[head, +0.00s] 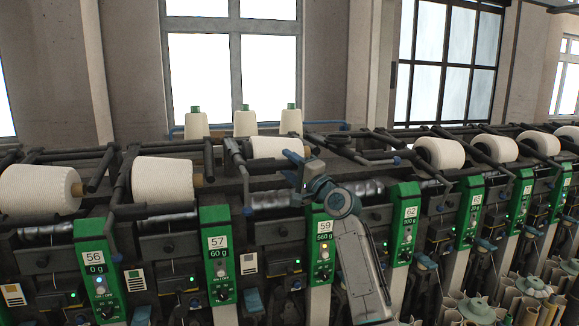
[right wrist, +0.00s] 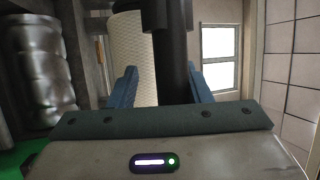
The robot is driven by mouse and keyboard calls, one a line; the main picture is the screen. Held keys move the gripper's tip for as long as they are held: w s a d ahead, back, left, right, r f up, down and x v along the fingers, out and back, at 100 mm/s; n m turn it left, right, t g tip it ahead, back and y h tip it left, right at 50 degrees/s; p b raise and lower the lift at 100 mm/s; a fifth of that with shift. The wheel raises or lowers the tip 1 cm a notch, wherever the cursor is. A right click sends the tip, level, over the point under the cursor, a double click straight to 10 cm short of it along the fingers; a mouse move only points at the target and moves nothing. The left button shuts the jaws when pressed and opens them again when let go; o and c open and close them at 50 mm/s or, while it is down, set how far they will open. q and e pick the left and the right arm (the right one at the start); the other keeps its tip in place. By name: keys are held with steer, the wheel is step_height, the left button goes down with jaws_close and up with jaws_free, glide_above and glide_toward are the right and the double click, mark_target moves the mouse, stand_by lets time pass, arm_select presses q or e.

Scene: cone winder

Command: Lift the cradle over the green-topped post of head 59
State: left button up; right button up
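The post of head 59 (head: 320,228) has a green top face with a "59" label and a "560 g" display. A cream yarn package (head: 268,147) sits behind and left of it; it also shows in the right wrist view (right wrist: 130,60). My right gripper (head: 299,160) is above the post, beside the package's right end. In the right wrist view its blue fingers (right wrist: 160,88) stand apart on either side of a black bar (right wrist: 174,70), seemingly the cradle, with a gap on the left. Contact on the right is unclear. My left gripper is out of view.
Neighbouring heads 57 (head: 218,255) and 62 (head: 405,223) stand close on both sides with their own bars and packages. Three cream cones (head: 245,123) stand on the back ledge. Tubes (head: 530,305) stand at the lower right.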

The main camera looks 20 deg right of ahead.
steer(key=shift+s+d+f, duration=0.2)
steer(key=shift+s+f, duration=0.05)
steer(key=shift+s, duration=0.05)
steer(key=b+v, duration=0.4)
steer(key=v, duration=0.5)
steer(key=shift+s+d, duration=0.15)
steer(key=shift+s, duration=0.25)
stand_by(0.4)
